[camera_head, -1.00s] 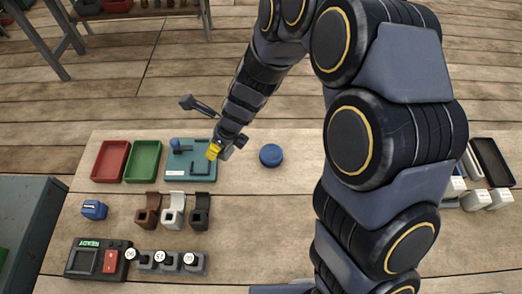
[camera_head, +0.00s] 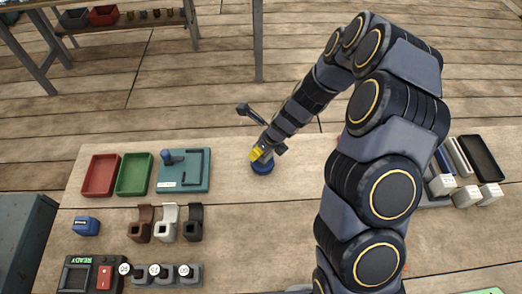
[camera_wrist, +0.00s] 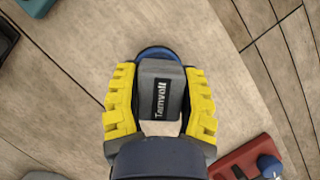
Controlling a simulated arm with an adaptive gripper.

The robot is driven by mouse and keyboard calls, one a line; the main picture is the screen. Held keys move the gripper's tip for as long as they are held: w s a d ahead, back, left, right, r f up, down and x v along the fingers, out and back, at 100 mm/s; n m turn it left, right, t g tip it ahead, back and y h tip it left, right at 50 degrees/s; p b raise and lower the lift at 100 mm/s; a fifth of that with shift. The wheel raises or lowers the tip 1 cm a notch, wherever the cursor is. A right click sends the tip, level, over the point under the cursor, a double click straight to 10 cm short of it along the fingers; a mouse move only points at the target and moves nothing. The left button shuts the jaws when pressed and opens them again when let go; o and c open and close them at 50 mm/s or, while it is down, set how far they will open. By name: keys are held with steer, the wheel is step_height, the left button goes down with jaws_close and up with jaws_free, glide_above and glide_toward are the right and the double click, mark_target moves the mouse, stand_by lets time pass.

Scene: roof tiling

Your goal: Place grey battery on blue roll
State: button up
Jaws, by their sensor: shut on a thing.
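The grey battery (camera_wrist: 148,74), with a dark lettered label, is between the yellow fingers of my gripper (camera_wrist: 159,76) in the wrist view. The gripper is shut on it. The blue roll (camera_wrist: 153,51) shows as a round blue rim behind the battery; the rest of it is hidden. In the head view my gripper (camera_head: 261,154) is directly over the blue roll (camera_head: 262,168), which stands on the wooden table. The battery is not distinct there. I cannot tell whether the battery touches the roll.
A teal board (camera_head: 197,185), green tray (camera_head: 135,175) and red tray (camera_head: 100,175) lie left of the roll. A blue block (camera_head: 87,226), several holders and a tester (camera_head: 80,275) are nearer. A red object (camera_wrist: 235,163) is near the gripper. Table front of the roll is clear.

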steer(key=shift+f, duration=0.65)
steer(key=shift+f, duration=0.1)
steer(key=o, duration=1)
steer(key=shift+o, duration=0.2)
steer(key=shift+d+r, duration=0.1)
steer(key=shift+r, duration=0.35)
steer(key=v, duration=1.1)
steer(key=shift+s, duration=0.15)
